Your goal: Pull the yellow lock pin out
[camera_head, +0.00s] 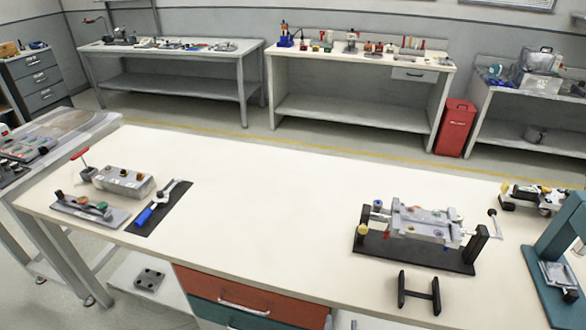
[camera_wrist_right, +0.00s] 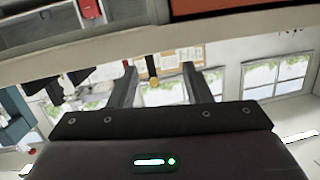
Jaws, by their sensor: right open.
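The yellow lock pin (camera_head: 362,230) shows as a small yellow knob at the front of the left black post of the fixture (camera_head: 420,224) on the table. In the right wrist view, which looks upside down, a yellow round end (camera_wrist_right: 153,83) on a dark post shows between my fingers and beyond them, apart from both. My right gripper (camera_wrist_right: 162,76) is open and empty. I cannot make it out clearly in the head view. My left gripper is in neither view. The pin's shaft is hidden.
A black H-shaped stand (camera_head: 419,294) stands in front of the fixture. A teal press (camera_head: 553,262) stands to its right. A blue-handled tool (camera_head: 156,208) lies on a dark mat at the left. The middle of the table (camera_head: 270,200) is clear.

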